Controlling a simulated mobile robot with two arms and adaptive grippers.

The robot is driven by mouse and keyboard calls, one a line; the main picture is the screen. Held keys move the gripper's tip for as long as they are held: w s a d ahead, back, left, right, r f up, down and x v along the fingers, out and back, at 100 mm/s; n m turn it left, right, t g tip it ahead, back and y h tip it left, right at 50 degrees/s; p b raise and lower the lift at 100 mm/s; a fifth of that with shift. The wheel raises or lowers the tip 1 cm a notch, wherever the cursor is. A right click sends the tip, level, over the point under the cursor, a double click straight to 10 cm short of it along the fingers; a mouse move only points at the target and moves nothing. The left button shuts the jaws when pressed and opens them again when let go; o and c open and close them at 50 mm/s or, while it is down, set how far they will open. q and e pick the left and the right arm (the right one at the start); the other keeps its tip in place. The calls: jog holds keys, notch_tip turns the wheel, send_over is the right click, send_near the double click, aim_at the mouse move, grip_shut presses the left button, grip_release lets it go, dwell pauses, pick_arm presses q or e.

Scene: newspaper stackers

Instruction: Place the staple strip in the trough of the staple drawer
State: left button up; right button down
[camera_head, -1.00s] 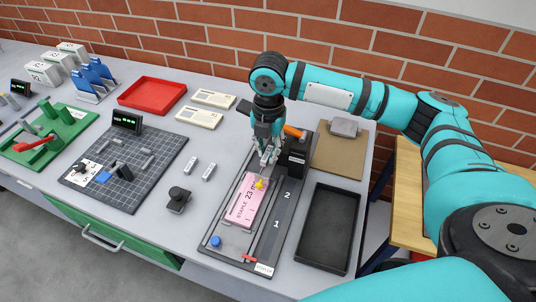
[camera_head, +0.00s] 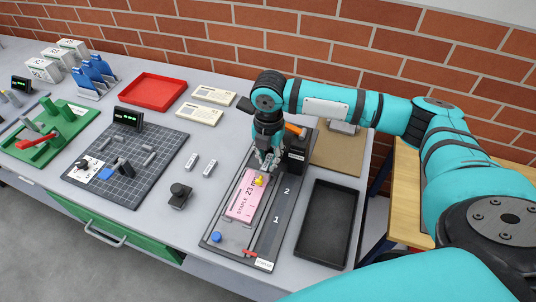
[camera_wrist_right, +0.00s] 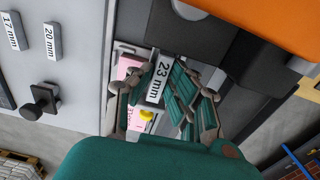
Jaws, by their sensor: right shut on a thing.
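My right gripper (camera_head: 267,162) is shut on the staple strip. In the right wrist view the strip (camera_wrist_right: 160,80) is a pale bar marked "23 mm" between the fingers. The gripper is low over the far end of the dark stapler station (camera_head: 266,222), beside its black block with an orange lever (camera_head: 294,131). A pink card (camera_head: 243,196) marked "STAPLE 23" lies on the station just in front of the gripper, with a yellow piece (camera_head: 259,181) at its far end. I cannot make out the drawer's trough clearly; the gripper hides that end. My left gripper is not in view.
Two similar strips, 17 mm (camera_head: 192,162) and 20 mm (camera_head: 209,169), lie left of the station near a black knobbed block (camera_head: 180,195). An empty black tray (camera_head: 307,247) is at right. A clipboard (camera_head: 338,153) lies behind it. A gridded mat (camera_head: 150,184) is further left.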

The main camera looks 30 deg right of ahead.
aim_at(268, 160)
jog(key=c, duration=1.3)
grip_release()
jog(key=shift+o, duration=0.2)
jog(key=shift+r, duration=0.15)
jog(key=shift+r, duration=0.3)
notch_tip(268, 160, up, 12)
jog(key=b, duration=0.2)
jog(key=shift+r, duration=0.2)
